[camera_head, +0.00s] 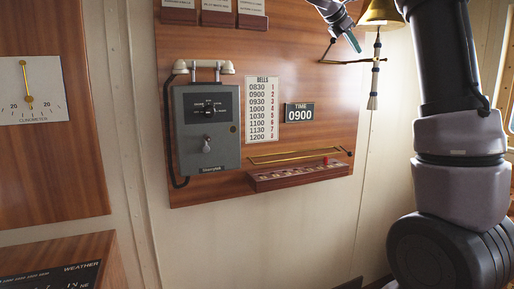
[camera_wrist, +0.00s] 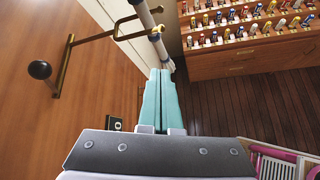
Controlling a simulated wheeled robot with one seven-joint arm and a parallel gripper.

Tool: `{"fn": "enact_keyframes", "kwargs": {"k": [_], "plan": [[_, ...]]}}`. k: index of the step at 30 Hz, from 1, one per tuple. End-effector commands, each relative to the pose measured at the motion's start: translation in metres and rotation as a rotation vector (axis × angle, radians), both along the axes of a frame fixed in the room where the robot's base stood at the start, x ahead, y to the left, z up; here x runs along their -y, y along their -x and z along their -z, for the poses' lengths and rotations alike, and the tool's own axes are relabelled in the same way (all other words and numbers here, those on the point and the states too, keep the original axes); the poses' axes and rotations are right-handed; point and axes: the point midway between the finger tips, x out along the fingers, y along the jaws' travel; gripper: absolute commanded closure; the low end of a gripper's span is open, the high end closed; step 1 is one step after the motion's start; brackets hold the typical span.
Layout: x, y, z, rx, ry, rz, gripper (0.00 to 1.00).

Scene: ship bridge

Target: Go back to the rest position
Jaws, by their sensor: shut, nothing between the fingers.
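My gripper (camera_head: 352,42) is near the top of the wood panel in the head view, just left of the brass bell (camera_head: 380,14). In the wrist view its teal fingers (camera_wrist: 160,100) are together with nothing between them. The bell's rope (camera_head: 374,85) with a pale grip hangs below the bell. In the wrist view the rope (camera_wrist: 158,45) passes close to the fingertips; I cannot tell whether they touch. My dark arm comes down the right side of the head view.
A grey telephone box (camera_head: 207,125) with a handset, a bells chart (camera_head: 262,110), a time sign (camera_head: 299,113) and a ledge (camera_head: 300,174) with a brass rail are on the panel. A wooden rack (camera_wrist: 245,60) with several coloured pieces stands beyond the fingers. Wooden floor (camera_wrist: 230,105) shows below.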

Motion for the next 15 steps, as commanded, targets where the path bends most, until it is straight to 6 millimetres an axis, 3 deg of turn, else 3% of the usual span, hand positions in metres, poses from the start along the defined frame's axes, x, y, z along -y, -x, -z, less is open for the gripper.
{"fn": "enact_keyframes", "kwargs": {"k": [5, 15], "plan": [[-0.01, 0.079, 0.041, 0.225, -0.427, 0.198, 1.0], [-0.092, 0.244, 0.135, 0.578, -1.26, 0.903, 1.0]]}}
